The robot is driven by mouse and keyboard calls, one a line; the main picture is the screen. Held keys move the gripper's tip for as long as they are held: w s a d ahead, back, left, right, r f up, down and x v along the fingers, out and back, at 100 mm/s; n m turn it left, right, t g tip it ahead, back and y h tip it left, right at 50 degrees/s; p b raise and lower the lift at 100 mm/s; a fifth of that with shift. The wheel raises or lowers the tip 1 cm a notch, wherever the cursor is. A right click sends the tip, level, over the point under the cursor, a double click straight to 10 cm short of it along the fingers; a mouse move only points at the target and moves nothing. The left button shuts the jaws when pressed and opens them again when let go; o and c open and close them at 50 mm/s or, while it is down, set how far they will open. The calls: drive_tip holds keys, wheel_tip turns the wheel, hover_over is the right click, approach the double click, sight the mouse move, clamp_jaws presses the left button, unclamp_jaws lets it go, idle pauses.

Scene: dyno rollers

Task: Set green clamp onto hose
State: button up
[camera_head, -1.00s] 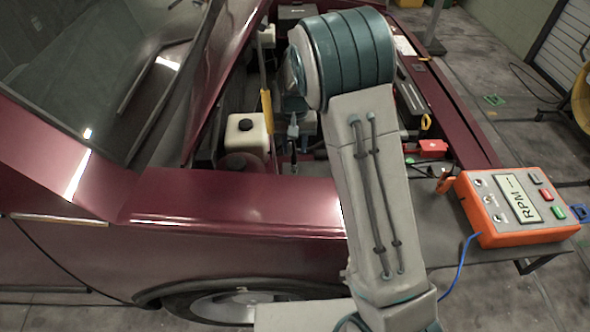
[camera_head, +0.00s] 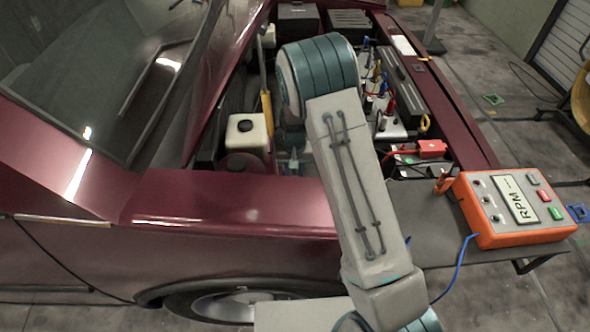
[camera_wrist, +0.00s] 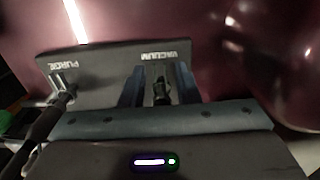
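I cannot pick out the green clamp for certain in either view. A small bright green patch (camera_wrist: 5,120) shows at the left edge of the wrist view, too cut off to name. In the wrist view a dark plate (camera_wrist: 112,72) carries the labels PURGE and VACUUM. A black fitting (camera_wrist: 161,92) stands below VACUUM. A dark hose-like part (camera_wrist: 45,120) runs down from below PURGE. My gripper (camera_wrist: 160,84) has its blue fingers apart, one on each side of the black fitting, with gaps visible. In the head view my arm hides part of the engine bay.
The maroon car's fender (camera_head: 230,205) lies in front of the open engine bay. A white reservoir (camera_head: 245,135), coloured clips on a grey block (camera_head: 392,128) and a red box (camera_head: 432,148) are inside. An orange RPM meter (camera_head: 512,208) sits on a dark shelf at right.

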sight(294, 175)
clamp_jaws()
drive_tip(key=shift+r, duration=0.1)
wheel_tip(294, 175, up, 3)
drive_tip(key=shift+p, duration=0.4)
drive_tip(key=shift+o, duration=1.4)
unclamp_jaws()
